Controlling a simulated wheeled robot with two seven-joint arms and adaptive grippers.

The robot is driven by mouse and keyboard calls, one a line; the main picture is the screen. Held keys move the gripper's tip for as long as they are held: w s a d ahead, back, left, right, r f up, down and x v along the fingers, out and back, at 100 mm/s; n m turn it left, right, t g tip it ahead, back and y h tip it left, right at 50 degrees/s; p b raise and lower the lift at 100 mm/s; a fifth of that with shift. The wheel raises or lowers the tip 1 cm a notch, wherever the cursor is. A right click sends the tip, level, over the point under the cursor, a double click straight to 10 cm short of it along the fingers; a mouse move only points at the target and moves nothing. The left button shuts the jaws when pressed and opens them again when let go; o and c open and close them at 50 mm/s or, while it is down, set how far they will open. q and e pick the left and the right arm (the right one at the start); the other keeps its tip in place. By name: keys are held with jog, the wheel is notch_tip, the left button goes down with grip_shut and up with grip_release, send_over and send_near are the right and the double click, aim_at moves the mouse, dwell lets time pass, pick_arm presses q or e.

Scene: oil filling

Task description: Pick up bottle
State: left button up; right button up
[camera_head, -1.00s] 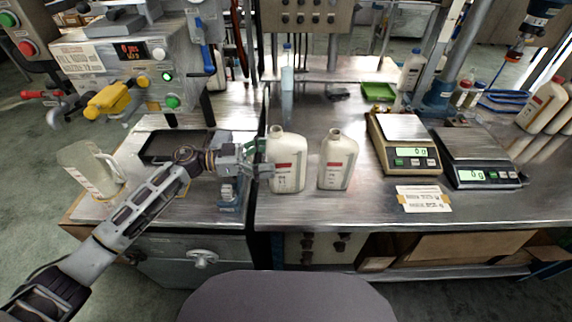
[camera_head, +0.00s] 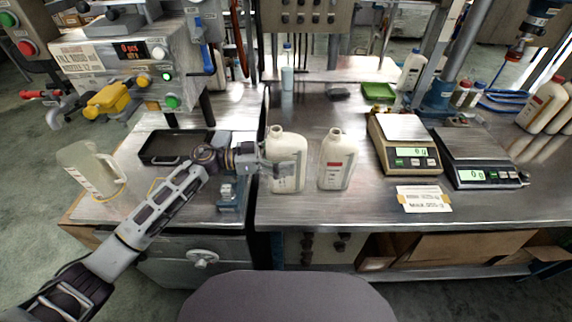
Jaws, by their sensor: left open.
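Two white bottles with open necks stand upright on the metal bench: the left bottle (camera_head: 289,146) and the right bottle (camera_head: 336,160). The right bottle, with a red-marked label, stands apart just to the right. My right gripper is not in view.
Two scales, a nearer one (camera_head: 413,162) and a farther-right one (camera_head: 484,177), stand right of the bottles. A label card (camera_head: 418,204) lies in front. A clear jug (camera_head: 88,170) and a black tray (camera_head: 160,158) are at the left. A small bottle (camera_head: 287,79) stands behind.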

aim_at(286, 136)
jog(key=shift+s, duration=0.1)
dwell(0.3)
pick_arm(q)
jog(key=c, duration=1.1)
jog(key=shift+r, duration=0.85)
notch_tip(286, 136, up, 7)
jog(key=shift+f+p, duration=0.1)
jog(key=shift+p, duration=0.6)
jog(key=shift+r, duration=0.8)
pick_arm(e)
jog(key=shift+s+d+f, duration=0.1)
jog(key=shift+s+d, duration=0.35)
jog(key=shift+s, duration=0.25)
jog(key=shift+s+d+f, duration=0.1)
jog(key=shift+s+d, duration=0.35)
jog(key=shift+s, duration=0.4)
